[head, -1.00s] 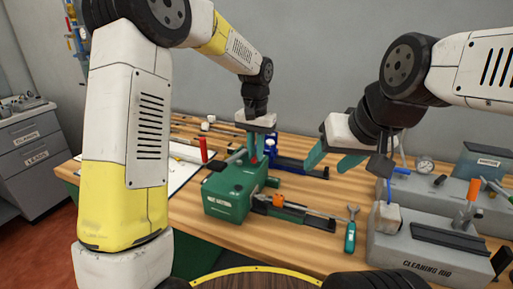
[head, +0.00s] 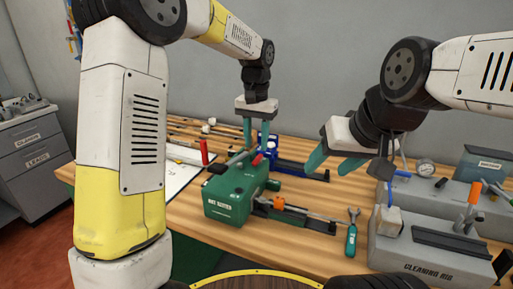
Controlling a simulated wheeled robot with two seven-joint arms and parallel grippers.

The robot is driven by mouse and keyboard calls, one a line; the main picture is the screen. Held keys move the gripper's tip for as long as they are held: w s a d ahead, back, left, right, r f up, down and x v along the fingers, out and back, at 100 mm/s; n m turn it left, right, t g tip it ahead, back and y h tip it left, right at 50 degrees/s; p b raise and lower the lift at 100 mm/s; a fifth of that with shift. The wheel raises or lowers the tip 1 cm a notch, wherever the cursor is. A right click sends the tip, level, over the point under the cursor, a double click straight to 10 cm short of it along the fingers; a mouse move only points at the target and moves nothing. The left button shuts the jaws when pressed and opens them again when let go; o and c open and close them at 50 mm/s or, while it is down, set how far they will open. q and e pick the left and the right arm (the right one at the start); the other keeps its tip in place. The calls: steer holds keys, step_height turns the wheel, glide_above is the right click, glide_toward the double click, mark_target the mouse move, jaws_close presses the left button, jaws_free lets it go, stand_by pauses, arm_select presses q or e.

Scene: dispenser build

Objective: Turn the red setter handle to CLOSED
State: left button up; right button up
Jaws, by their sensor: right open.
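The green setter box (head: 232,198) stands on the wooden bench in the middle. A grey lever lies across its top, and a red handle tip (head: 258,159) shows at the lever's right end. An upright red grip (head: 204,152) stands at the box's left side. I cannot read any CLOSED mark. My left gripper (head: 256,146) points down just above the red tip, its two green fingers apart with a gap between them. Whether they touch the tip is unclear. My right gripper (head: 334,166) is open and empty, above the bench to the right of the box.
A tool with an orange collar (head: 279,203) lies right of the box, with a wrench (head: 352,232) beside it. The grey cleaning rig (head: 410,256) fills the right. A white sheet (head: 182,176) lies left.

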mark_target(256, 159)
arm_select(q)
steer(key=shift+r, duration=1.45)
